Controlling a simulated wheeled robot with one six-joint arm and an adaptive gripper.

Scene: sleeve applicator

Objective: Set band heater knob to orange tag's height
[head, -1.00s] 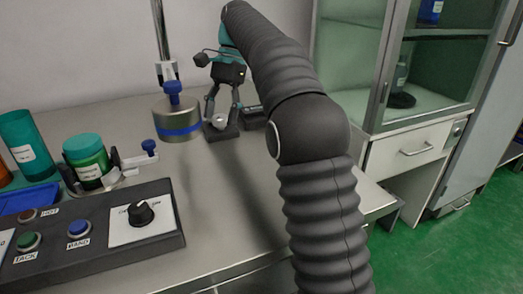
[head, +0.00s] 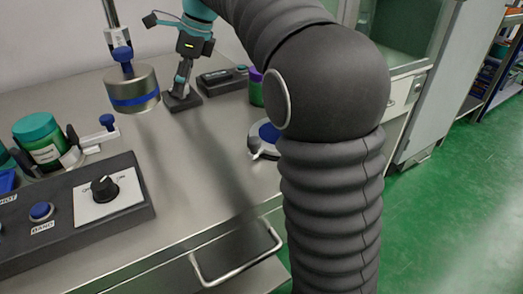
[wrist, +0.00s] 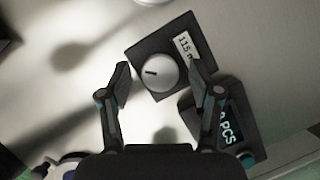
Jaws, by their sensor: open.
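In the wrist view a round silver knob (wrist: 155,73) with a dark pointer line sits on a dark box (wrist: 141,53) with a partly hidden white label starting "115". My gripper (wrist: 160,70) is open, with one finger on either side of the knob in the picture; contact cannot be told. In the head view my gripper (head: 180,92) is over a small dark base at the back of the bench. A black knob (head: 104,187) on a white plate is on the front control panel (head: 75,228). I see no orange tag now.
A counter box (wrist: 226,125) reading "PCS" adjoins the knob box. A silver cylinder with a blue band (head: 132,90) stands left of my gripper.

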